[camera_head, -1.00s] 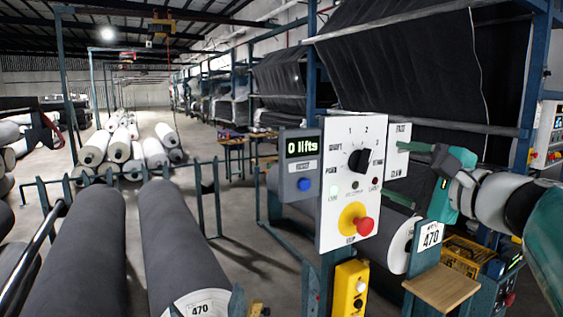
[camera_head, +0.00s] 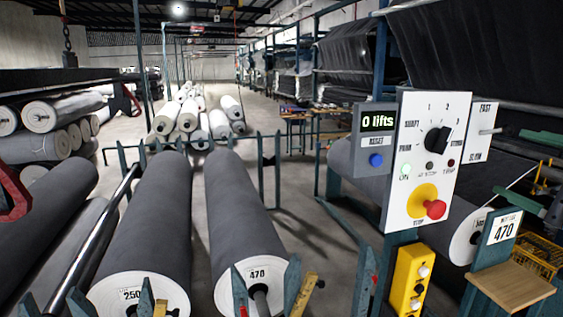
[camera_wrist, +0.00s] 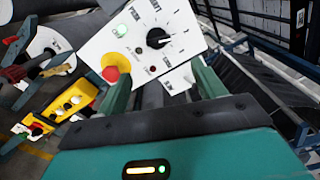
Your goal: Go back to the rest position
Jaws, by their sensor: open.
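My gripper (camera_wrist: 162,88) is open and empty in the wrist view, its two green fingers apart and pointing at the white control panel (camera_wrist: 160,20). The panel looks tilted there, with a black rotary knob (camera_wrist: 158,38) and a red stop button (camera_wrist: 110,73). In the head view the panel (camera_head: 405,160) stands upright right of centre.
Large grey rolls (camera_head: 245,215) lie on a rack at front left. White rolls (camera_head: 190,115) are stacked on the floor farther back. A yellow button box (camera_head: 410,280) hangs below the panel, and a wooden shelf (camera_head: 510,288) stands at lower right. Open floor lies beyond the rack.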

